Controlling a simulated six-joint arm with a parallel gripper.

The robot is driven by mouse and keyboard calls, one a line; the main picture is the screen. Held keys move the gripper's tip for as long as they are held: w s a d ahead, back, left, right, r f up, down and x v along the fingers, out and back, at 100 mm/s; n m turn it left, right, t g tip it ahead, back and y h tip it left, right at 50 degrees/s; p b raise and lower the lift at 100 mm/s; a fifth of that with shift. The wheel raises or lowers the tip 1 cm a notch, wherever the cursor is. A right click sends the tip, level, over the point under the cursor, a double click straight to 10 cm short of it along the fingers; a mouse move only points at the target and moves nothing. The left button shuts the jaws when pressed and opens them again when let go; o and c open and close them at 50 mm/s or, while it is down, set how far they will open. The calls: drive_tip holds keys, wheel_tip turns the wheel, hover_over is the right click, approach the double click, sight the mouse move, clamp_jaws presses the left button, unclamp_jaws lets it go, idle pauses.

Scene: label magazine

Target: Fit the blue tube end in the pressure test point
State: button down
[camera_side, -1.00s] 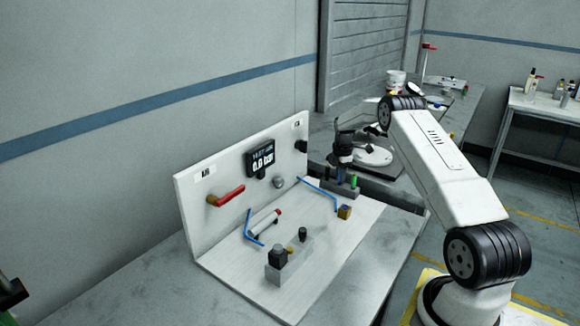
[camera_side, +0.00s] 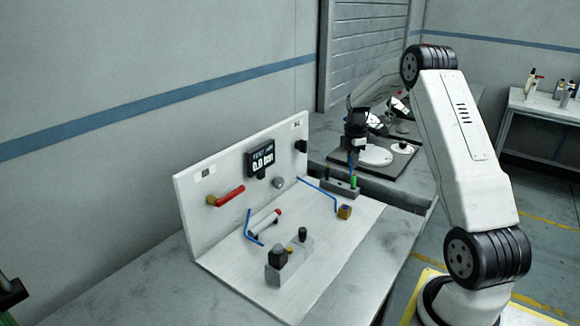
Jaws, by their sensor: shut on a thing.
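My gripper (camera_side: 355,140) points straight down above the small grey holder (camera_side: 337,188) just past the right end of the white board. It is shut on the blue tube end (camera_side: 351,160), of which only a narrow part shows below the dark jaws. A green piece (camera_side: 354,182) stands upright in the holder, close to the blue one. I cannot tell whether the blue tube end is clear of the holder. A round metal fitting (camera_side: 279,183) sits on the upright panel below the gauge; I cannot tell for sure whether it is the pressure test point.
The white panel (camera_side: 200,200) carries a gauge reading 0.0 bar (camera_side: 260,159) and a red-handled valve (camera_side: 226,197). Bent blue pipes (camera_side: 318,191), a brass-coloured block (camera_side: 344,212) and a grey block with black knobs (camera_side: 289,262) stand on the base. The front right base is clear.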

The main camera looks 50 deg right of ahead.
drive_tip(key=s+a+r, duration=0.3)
drive_tip(key=s+a, duration=0.1)
drive_tip(key=s, duration=0.1)
drive_tip(key=shift+s+a, duration=0.15)
drive_tip(key=shift+s, duration=0.1)
drive_tip(key=shift+r, duration=0.1)
drive_tip(key=shift+w, duration=0.1)
idle(0.5)
drive_tip(key=w+a+f, duration=0.3)
drive_tip(key=shift+f, duration=0.15)
drive_tip(key=shift+f, duration=0.25)
drive_tip(key=shift+f, duration=2.6)
drive_tip(key=shift+f, duration=1.95)
idle(0.4)
